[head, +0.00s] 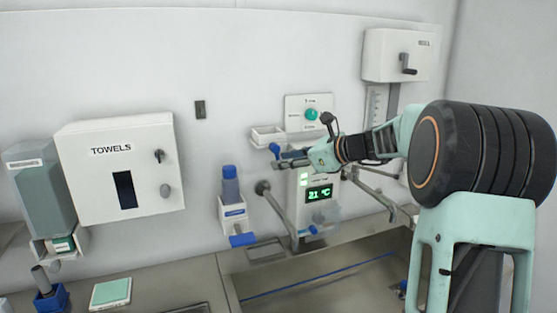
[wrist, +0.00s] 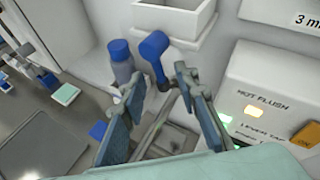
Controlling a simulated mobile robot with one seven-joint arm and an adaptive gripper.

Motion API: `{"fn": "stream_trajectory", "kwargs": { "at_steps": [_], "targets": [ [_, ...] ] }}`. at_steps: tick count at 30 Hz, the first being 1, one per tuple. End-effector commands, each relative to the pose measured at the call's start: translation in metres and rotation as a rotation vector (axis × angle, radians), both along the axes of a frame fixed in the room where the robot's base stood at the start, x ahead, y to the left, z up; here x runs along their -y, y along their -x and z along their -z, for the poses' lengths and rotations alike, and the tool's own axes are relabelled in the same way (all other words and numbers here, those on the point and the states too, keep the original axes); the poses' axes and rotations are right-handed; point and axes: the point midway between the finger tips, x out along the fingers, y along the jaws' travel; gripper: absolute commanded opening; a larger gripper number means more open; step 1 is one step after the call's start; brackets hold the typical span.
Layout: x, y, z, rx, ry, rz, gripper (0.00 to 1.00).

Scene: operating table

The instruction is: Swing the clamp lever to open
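In the head view a blue end (head: 275,148) shows at my fingertips. My gripper (wrist: 161,80) is open, its two fingers spread, with the lever stem reaching down toward the gap between them. I cannot tell whether either finger touches it. My gripper (head: 284,160) is in front of the wall panel in the head view, and my arm hides part of that wall.
A white unit (head: 320,194) reads 21 °C; the wrist view shows its "HOT FLUSH" and "LEVER TAP" labels. A grey lever (head: 278,208), blue-capped bottle (head: 230,188) and white tray (head: 267,135) are close by. A crank box (head: 395,55) hangs upper right. The sink (head: 330,285) lies below.

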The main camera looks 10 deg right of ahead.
Motion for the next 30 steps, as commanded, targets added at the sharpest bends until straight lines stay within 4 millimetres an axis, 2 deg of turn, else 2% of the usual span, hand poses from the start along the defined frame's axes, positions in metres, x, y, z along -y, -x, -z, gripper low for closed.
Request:
{"fn": "stream_trajectory", "kwargs": {
  "at_steps": [6, 16, 24, 30],
  "targets": [
    [-0.015, -0.017, 0.008, 0.001, -0.001, 0.0, 0.29],
    [-0.017, -0.019, 0.01, 0.001, 0.001, 0.001, 0.29],
    [-0.016, -0.019, 0.01, 0.001, 0.001, 0.001, 0.0],
    [-0.016, -0.019, 0.01, 0.001, 0.002, 0.0, 0.0]
  ]
}}
